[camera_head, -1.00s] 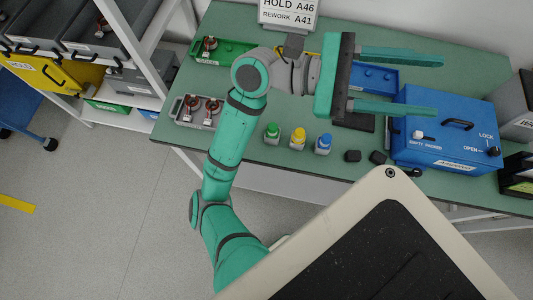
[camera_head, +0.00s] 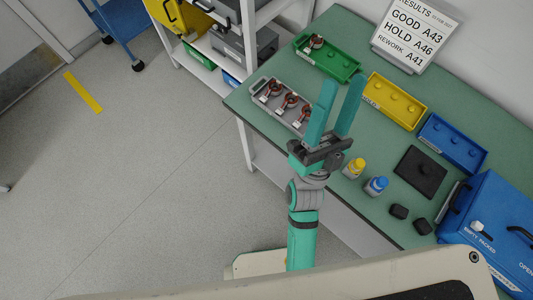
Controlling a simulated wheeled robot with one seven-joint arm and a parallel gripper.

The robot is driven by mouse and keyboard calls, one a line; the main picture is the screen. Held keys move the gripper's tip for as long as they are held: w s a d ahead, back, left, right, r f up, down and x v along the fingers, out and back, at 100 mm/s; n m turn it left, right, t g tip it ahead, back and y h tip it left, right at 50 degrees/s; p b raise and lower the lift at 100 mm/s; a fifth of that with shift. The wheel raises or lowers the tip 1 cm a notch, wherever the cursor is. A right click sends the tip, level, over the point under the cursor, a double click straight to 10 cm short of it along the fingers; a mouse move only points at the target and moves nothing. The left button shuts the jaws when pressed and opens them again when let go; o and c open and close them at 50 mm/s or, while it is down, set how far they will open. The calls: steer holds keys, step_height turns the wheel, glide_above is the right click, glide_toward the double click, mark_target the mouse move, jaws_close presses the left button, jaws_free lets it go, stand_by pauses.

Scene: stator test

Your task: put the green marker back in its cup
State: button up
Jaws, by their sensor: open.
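My gripper (camera_head: 344,84) is open, its two long green fingers apart and pointing up the picture over the table's left part. Nothing shows between the fingers. A yellow-capped marker in a pale cup (camera_head: 354,168) and a blue-capped one (camera_head: 375,186) stand on the table just right of and below my gripper. No green-capped marker or its cup can be seen now; the gripper body covers the table to the left of the yellow one.
A grey tray with several copper stators (camera_head: 266,101) lies left of the gripper. Green (camera_head: 345,72), yellow (camera_head: 420,120) and blue (camera_head: 470,158) trays line the green table's back.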

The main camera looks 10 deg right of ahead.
steer(key=a+f+n+g+y, duration=0.1)
steer(key=a+f+n+y, duration=0.25)
steer(key=f, duration=0.25)
steer(key=s+a+f+n+g+y, duration=0.1)
steer(key=a+f+n+g+y, duration=0.1)
steer(key=f+n+y, duration=0.25)
steer(key=a+f+n+g+y, duration=0.1)
steer(key=a+f+n+y, duration=0.15)
steer(key=f, duration=0.45)
steer(key=s+a+f+n+g+y, duration=0.2)
steer(key=s+a+f+n+g, duration=0.2)
steer(key=s+a+f+g, duration=0.4)
steer(key=s+f, duration=0.4)
steer(key=f, duration=0.2)
steer(key=shift+s+f, duration=0.4)
